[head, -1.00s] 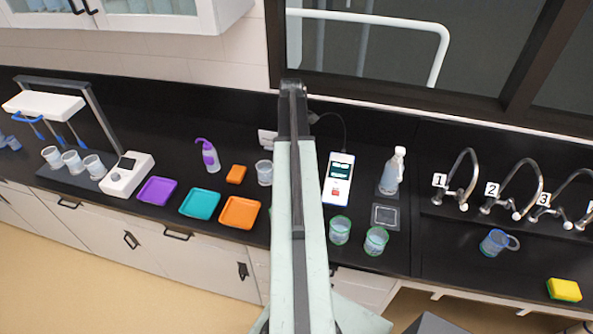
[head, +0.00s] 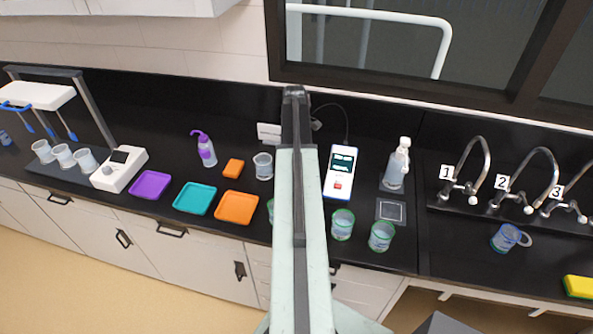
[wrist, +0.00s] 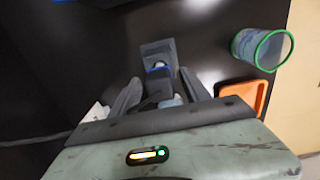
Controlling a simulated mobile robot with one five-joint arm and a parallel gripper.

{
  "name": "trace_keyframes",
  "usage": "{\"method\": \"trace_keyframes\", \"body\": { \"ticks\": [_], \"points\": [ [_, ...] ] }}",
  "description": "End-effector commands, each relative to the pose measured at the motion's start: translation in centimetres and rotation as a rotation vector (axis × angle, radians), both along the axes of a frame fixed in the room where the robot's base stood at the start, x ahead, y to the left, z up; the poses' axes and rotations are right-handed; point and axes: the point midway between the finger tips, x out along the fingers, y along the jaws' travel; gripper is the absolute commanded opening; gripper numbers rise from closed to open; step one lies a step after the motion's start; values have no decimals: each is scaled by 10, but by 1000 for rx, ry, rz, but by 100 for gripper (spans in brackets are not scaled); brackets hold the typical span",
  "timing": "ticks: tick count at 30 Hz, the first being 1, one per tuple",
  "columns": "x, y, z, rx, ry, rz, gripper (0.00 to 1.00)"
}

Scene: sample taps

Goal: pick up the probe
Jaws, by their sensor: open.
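In the wrist view a dark upright thing with a blue band (wrist: 158,71), apparently the probe, stands at a small grey block (wrist: 157,50). My gripper (wrist: 158,84) is open, with one finger on each side of the dark body. I cannot tell whether the fingers touch it. In the head view my arm covers the middle of the counter, and the probe and my fingertips cannot be made out. The meter (head: 341,172), white and blue with a lit screen, lies right of my arm with a dark cable at its top.
A green-rimmed beaker (wrist: 262,48) and an orange tray (wrist: 262,92) are right of my gripper in the wrist view.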

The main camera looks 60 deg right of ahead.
Motion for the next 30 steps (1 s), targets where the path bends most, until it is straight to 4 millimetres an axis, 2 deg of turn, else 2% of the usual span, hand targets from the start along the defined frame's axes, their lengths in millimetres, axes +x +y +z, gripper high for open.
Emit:
{"method": "trace_keyframes", "body": {
  "ticks": [5, 8, 11, 12, 23, 30],
  "points": [
    [0, 0, 1, 0, 0, 0, 55],
    [0, 0, 1, 0, 0, 0, 32],
    [0, 0, 1, 0, 0, 0, 4],
    [0, 0, 1, 0, 0, 0, 0],
    [1, 1, 7, 0, 0, 2, 0],
    [4, 3, 43, 0, 0, 7, 0]
  ]
}}
